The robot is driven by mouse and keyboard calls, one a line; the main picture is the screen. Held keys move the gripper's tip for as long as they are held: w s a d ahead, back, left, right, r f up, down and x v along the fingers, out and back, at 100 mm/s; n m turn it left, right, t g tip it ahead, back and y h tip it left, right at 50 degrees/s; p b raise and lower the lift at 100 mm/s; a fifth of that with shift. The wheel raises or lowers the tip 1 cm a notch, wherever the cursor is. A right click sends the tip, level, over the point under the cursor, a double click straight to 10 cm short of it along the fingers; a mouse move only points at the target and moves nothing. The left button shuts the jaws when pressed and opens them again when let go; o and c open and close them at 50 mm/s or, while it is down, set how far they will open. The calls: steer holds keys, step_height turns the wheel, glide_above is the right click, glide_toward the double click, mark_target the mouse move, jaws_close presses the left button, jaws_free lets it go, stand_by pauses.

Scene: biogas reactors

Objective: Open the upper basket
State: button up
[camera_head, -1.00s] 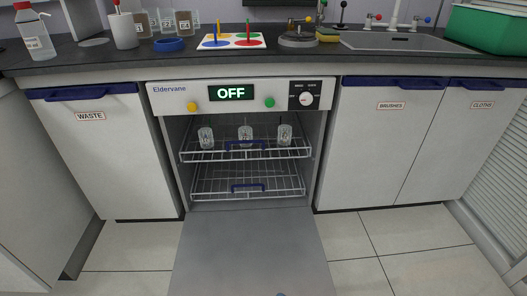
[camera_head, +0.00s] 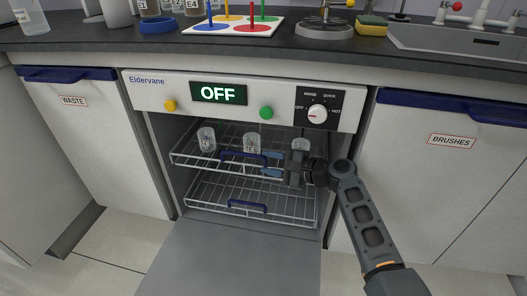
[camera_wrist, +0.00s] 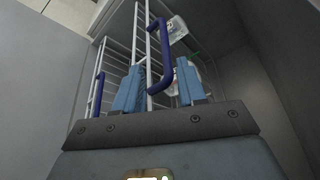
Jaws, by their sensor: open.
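The upper basket (camera_head: 185,158) is a white wire rack inside the open dishwasher, with several glass jars standing in it. Its dark blue handle (camera_head: 243,158) is on the front rim. My gripper (camera_head: 271,164) is at the right end of this handle, its blue fingers pointing left. In the wrist view the upper handle (camera_wrist: 163,58) rises beyond and between the two open fingers (camera_wrist: 160,90). The fingers are apart, and I cannot tell whether either touches the handle.
The lower basket (camera_head: 200,203) with its own blue handle (camera_head: 247,206) sits below. The dishwasher door (camera_head: 235,262) lies folded down in front. The control panel (camera_head: 240,98) reads OFF. Cabinets marked WASTE (camera_head: 100,140) and BRUSHES (camera_head: 400,150) flank the opening.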

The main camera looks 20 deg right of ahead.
mark_target(250, 156)
steer(key=b+x, duration=0.1)
steer(key=x, duration=0.1)
steer(key=b+x, duration=0.1)
steer(key=x, duration=0.1)
steer(key=b+x, duration=0.1)
steer(key=x, duration=0.1)
steer(key=shift+w+r, duration=0.15)
steer(key=shift+w, duration=0.4)
steer(key=shift+w+a, duration=0.3)
steer(key=shift+w, duration=0.1)
jaws_close()
